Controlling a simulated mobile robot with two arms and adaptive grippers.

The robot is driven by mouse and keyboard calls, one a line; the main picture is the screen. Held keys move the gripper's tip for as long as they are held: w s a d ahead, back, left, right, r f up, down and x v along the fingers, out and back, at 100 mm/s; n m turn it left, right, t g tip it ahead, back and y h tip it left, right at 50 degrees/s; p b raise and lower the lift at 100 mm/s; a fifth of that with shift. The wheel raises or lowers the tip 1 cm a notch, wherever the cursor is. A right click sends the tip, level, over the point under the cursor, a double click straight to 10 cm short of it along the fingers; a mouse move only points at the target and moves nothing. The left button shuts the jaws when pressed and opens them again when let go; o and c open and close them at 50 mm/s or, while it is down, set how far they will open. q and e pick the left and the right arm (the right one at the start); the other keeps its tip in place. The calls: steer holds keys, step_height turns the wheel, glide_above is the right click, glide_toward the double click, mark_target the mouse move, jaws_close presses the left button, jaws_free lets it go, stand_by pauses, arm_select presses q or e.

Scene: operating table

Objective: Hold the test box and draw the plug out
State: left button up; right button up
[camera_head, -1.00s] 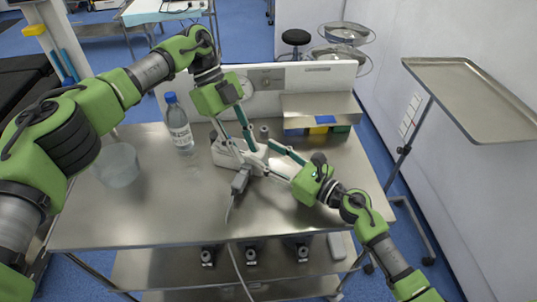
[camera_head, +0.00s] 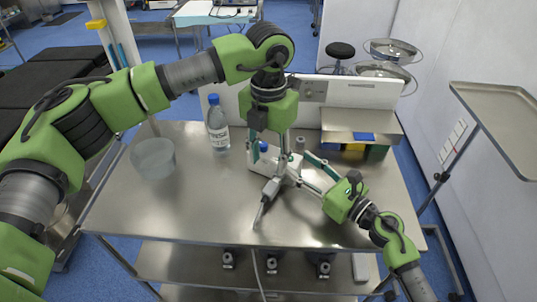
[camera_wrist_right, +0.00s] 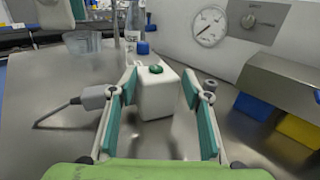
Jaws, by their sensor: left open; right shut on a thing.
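The white test box (camera_wrist_right: 157,98), with a green knob on top, stands between the fingers of my right gripper (camera_wrist_right: 160,102) in the right wrist view. The right gripper is shut on it from the right side. In the head view the box is largely hidden by both grippers. The grey plug (camera_wrist_right: 95,97) with its dark cable sits at the left of the box, close to the right gripper's left finger. It also shows in the head view (camera_head: 271,188), low in front of the box. My left gripper (camera_head: 281,170) is open, pointing down at the plug's rear end.
A water bottle (camera_head: 218,128) and a clear bowl (camera_head: 153,158) stand on the left of the metal table (camera_head: 200,215). Behind is a white panel with a gauge (camera_wrist_right: 209,26). A metal shelf (camera_head: 360,122) over coloured bins is at the back right. The front is clear.

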mark_target(268, 191)
arm_select(q)
step_height(268, 191, down, 11)
steer(key=shift+f, duration=0.2)
stand_by(0.3)
steer(key=shift+r, duration=0.1)
jaws_close()
